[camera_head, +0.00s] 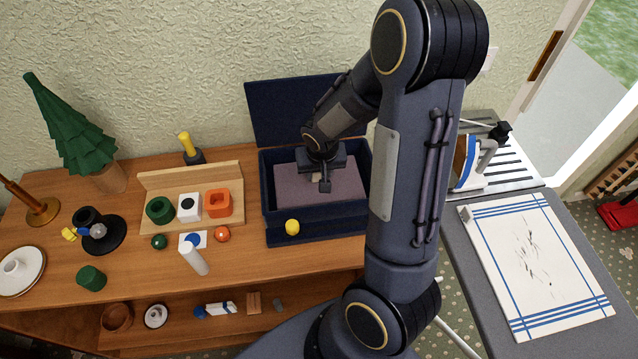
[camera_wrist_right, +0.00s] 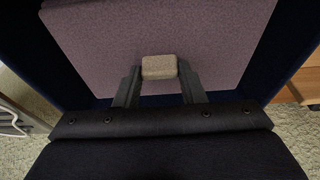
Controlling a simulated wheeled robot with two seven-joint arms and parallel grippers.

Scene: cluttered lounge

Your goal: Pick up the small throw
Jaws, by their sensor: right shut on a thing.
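The small throw (camera_head: 293,185) is a flat, mauve folded cloth inside the open navy box (camera_head: 267,225). A small tan block (camera_wrist_right: 158,67) sits on top of it and looks like a grip piece; I cannot tell how it is joined. My right gripper (camera_head: 322,181) reaches down into the box. In the right wrist view its fingers (camera_wrist_right: 158,80) are shut on the tan block, with the throw (camera_wrist_right: 110,50) spread flat beyond them. I cannot tell whether the throw is clear of the box floor. My left gripper is not in view.
The box lid (camera_head: 290,110) stands open against the wall. A yellow ball (camera_head: 292,227) sits at the box's front. A wooden rack (camera_head: 155,182) with several blocks, a white cylinder (camera_head: 194,261) and a green tree (camera_head: 70,130) are to the left. An iron (camera_head: 474,160) stands right.

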